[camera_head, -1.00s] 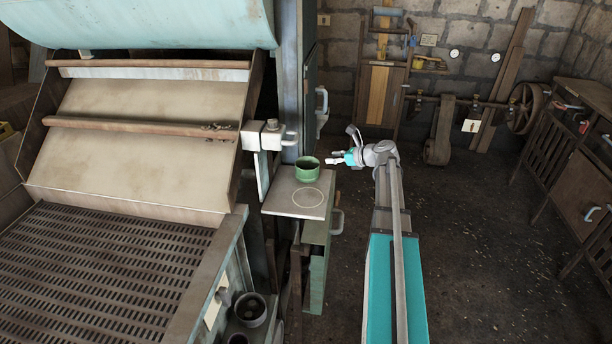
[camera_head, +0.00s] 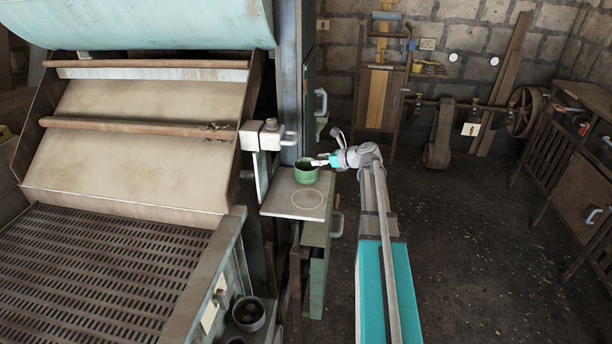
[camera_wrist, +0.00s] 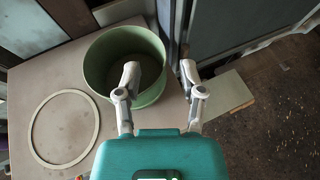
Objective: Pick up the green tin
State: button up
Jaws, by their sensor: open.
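The green tin (camera_head: 306,176) is round, open-topped and upright at the back of a small grey shelf (camera_head: 280,204). In the wrist view the tin (camera_wrist: 104,62) stands at the upper middle, and its inside looks empty. My gripper (camera_head: 320,162) reaches in from the right at the tin's rim. In the wrist view my gripper (camera_wrist: 160,72) is open and empty. Its left fingertip overlaps the tin's opening and its right fingertip lies outside the tin's right wall. I cannot tell how deep the fingertips are relative to the rim.
A pale circle outline (camera_wrist: 65,128) marks the shelf in front of the tin. A blue-grey machine column (camera_head: 288,90) and a cabinet door with a handle (camera_head: 320,102) rise close behind the shelf. A large slatted machine fills the left. The floor at right is open.

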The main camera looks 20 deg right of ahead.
aim_at(308, 160)
jog(key=shift+b+x, duration=0.45)
jog(key=shift+x, duration=1.25)
jog(key=shift+c, duration=0.2)
grip_shut()
